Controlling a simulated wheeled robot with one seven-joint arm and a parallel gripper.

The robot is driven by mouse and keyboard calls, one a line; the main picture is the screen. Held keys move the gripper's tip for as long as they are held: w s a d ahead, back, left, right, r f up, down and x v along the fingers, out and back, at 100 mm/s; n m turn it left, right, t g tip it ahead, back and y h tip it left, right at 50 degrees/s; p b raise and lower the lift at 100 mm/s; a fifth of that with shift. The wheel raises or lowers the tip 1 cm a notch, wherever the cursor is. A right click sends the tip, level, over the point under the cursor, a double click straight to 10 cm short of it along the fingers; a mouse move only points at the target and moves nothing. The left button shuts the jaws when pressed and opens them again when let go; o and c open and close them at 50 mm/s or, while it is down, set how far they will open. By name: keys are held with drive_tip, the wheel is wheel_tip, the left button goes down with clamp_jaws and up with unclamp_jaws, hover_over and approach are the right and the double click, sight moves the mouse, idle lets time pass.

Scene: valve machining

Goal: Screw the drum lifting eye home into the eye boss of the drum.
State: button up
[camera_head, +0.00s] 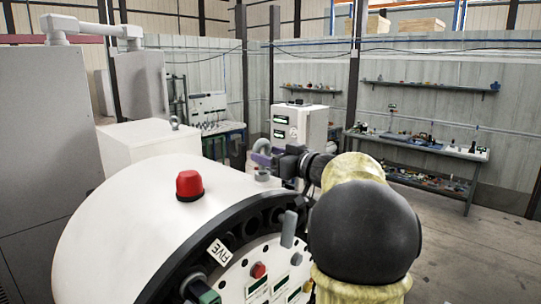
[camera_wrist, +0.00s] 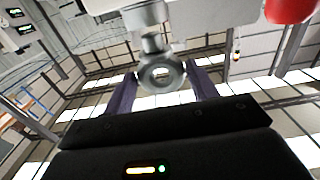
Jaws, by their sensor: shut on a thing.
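The white drum (camera_head: 150,215) fills the lower left of the head view. Its grey eye boss (camera_head: 263,176) stands on top near the far right end and shows at the top of the wrist view (camera_wrist: 147,14). My gripper (camera_head: 262,150) is just above the boss, reaching in from the right. In the wrist view my gripper (camera_wrist: 160,78) has its two purple fingers either side of the grey lifting eye (camera_wrist: 160,86), shut on its ring. The eye's collar and shank point at the boss, in line with it or nearly so. I cannot tell how far the thread is in.
A red cap (camera_head: 189,186) stands on the drum left of the boss. The drum's front face carries a dark rim and a panel (camera_head: 262,280) with buttons. A white cabinet (camera_head: 300,127) stands behind my gripper. A workbench (camera_head: 420,155) is at the back right; the floor before it is clear.

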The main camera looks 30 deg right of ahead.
drive_tip(key=shift+f+b, duration=0.5)
drive_tip(key=shift+f, duration=0.35)
idle(0.5)
drive_tip(key=o, duration=1.1)
drive_tip(key=shift+f, duration=0.1)
drive_tip(key=shift+s+d+f, duration=0.1)
drive_tip(key=shift+s+d, duration=0.05)
drive_tip(key=b+v, duration=0.2)
drive_tip(key=v, duration=0.3)
drive_tip(key=b+v, duration=0.2)
drive_tip(key=v, duration=0.4)
drive_tip(key=b+v, duration=0.2)
drive_tip(key=v, duration=0.4)
drive_tip(key=shift+r+b, duration=0.3)
drive_tip(key=shift+b, duration=0.05)
